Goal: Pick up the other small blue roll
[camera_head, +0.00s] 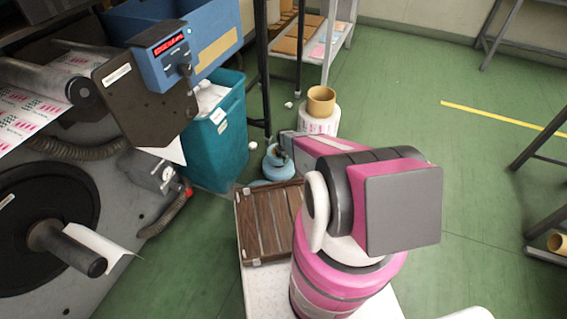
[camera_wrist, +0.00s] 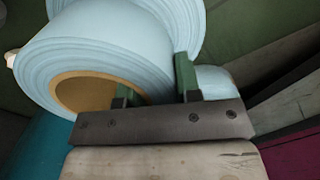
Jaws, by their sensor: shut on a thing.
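In the wrist view a small light-blue roll (camera_wrist: 105,45) with a brown cardboard core (camera_wrist: 95,92) fills the upper left. My gripper (camera_wrist: 155,85) is shut on the wall of this roll, one green-padded finger by the core opening and the other on its outer side. More light-blue roll surface (camera_wrist: 214,82) shows right of the outer finger; I cannot tell whether it is a separate roll. In the head view the blue rolls (camera_head: 278,166) are at the far end of my arm, beyond the wooden slatted platform, partly hidden by the arm. The fingertips are not clear there.
A teal bin (camera_head: 222,140) stands left of the rolls. A white printed roll (camera_head: 318,122) with a tan core (camera_head: 321,100) stands just behind. The brown slatted platform (camera_head: 268,225) lies nearer. A dark rack leg rises close behind the rolls. Green floor is clear to the right.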

